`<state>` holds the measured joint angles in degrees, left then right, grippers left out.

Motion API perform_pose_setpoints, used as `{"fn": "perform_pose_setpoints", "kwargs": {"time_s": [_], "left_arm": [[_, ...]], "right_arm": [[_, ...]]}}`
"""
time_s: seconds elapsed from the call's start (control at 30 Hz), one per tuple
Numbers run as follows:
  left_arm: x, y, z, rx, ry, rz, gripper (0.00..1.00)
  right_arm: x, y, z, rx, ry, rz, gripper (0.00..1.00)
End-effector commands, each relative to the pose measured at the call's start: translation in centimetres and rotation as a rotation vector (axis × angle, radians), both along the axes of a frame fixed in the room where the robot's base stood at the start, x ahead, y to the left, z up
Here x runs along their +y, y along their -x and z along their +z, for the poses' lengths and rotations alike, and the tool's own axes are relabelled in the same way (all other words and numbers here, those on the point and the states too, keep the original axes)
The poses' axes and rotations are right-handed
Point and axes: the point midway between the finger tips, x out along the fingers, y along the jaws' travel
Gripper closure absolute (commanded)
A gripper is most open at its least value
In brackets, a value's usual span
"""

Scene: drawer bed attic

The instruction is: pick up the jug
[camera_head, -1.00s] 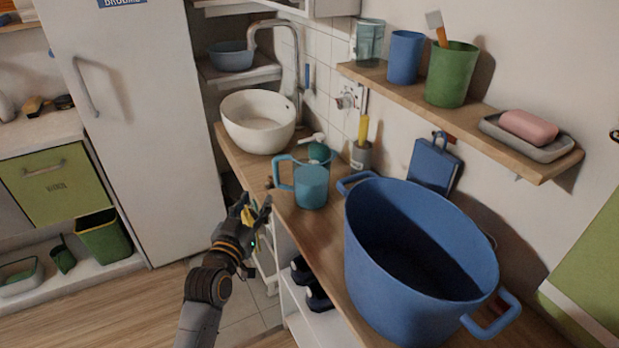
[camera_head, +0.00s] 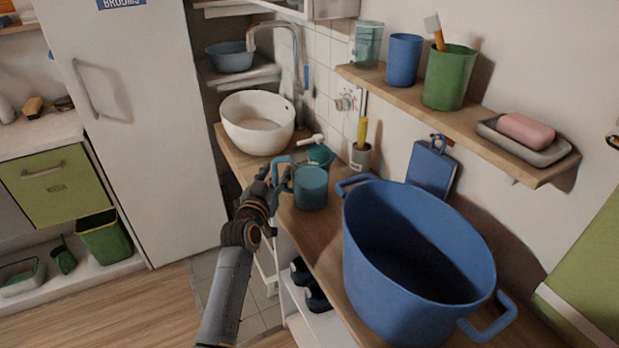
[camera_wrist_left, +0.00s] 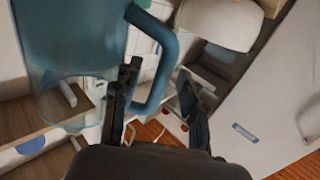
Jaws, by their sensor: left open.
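The teal jug (camera_head: 311,188) stands upright on the wooden counter, its handle facing left toward my arm. My left gripper (camera_head: 273,180) is at the handle in the head view. In the left wrist view, the jug (camera_wrist_left: 72,45) fills the upper left and its handle (camera_wrist_left: 165,62) reaches in between the fingers of my open left gripper (camera_wrist_left: 160,100). One finger is on each side of the handle's lower part. I cannot tell whether either finger touches it. My right gripper is not in view.
A large blue tub (camera_head: 420,262) stands just right of the jug on the counter (camera_head: 318,235). A white basin (camera_head: 257,123) and a teal bottle with a white pump (camera_head: 320,154) are behind it. A shelf (camera_head: 545,171) with cups hangs above. A white fridge (camera_head: 150,130) is at left.

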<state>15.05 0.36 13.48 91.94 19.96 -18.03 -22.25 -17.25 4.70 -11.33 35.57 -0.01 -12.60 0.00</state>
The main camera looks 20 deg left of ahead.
Motion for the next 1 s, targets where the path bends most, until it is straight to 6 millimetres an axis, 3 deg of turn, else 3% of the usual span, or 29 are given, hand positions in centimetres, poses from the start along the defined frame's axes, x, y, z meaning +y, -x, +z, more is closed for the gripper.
{"fn": "perform_pose_setpoints", "kwargs": {"time_s": [0.13, 0.37, 0.77, 1.0], "left_arm": [[0.0, 0.0, 0.0, 0.000, 0.000, 0.000, 0.57], [0.0, 0.0, 0.0, 0.000, 0.000, 0.000, 1.00], [0.0, 0.0, 0.2, -0.002, 0.001, 0.000, 1.00], [0.0, 0.0, 2.1, -0.006, 0.001, 0.001, 1.00]], "right_arm": [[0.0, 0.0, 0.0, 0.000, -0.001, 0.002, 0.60], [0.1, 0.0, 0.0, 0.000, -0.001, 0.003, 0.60], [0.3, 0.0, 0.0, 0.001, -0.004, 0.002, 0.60], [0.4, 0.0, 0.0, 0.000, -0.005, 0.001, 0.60]]}}
